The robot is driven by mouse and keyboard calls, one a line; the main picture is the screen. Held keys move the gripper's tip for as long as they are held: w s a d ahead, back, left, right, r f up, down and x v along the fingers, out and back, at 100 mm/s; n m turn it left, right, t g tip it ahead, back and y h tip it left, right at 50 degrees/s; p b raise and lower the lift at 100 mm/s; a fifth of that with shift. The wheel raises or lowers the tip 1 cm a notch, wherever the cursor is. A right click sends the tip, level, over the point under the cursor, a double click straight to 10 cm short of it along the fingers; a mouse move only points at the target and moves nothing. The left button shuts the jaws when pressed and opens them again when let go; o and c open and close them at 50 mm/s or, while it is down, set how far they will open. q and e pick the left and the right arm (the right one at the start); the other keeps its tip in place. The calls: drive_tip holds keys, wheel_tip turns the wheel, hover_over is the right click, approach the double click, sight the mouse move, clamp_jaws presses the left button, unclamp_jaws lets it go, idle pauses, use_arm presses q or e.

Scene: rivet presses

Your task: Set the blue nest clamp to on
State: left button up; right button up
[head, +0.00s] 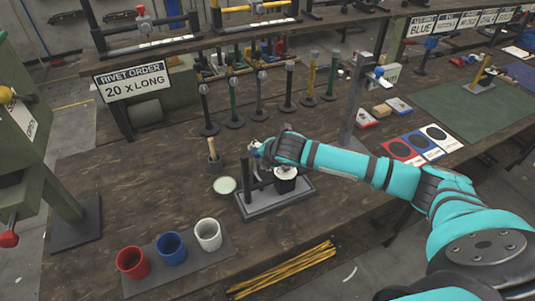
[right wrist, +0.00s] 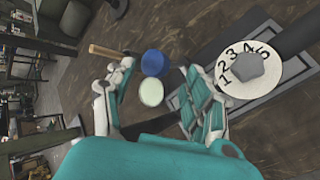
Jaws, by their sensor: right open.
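A blue round knob (right wrist: 155,62) shows in the right wrist view between and just beyond my right gripper's fingers; it looks like the handle of the blue nest clamp. It seems to belong to the small fixture with a dark grey base (head: 255,208) and black posts in the head view, where my gripper mostly covers the knob. My right gripper (head: 259,150) is open above the fixture's left part, its fingers (right wrist: 155,88) on either side of the knob. I cannot tell whether they touch it. The clamp's setting is not readable. My left gripper is out of view.
A white numbered dial (right wrist: 225,70) with a grey knob sits on the fixture. Red, blue and white cups (head: 172,250) stand in front; yellow rods (head: 285,270) lie nearby.

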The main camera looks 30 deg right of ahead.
drive_tip(key=v, duration=0.9)
drive_tip(key=shift+s, duration=0.2)
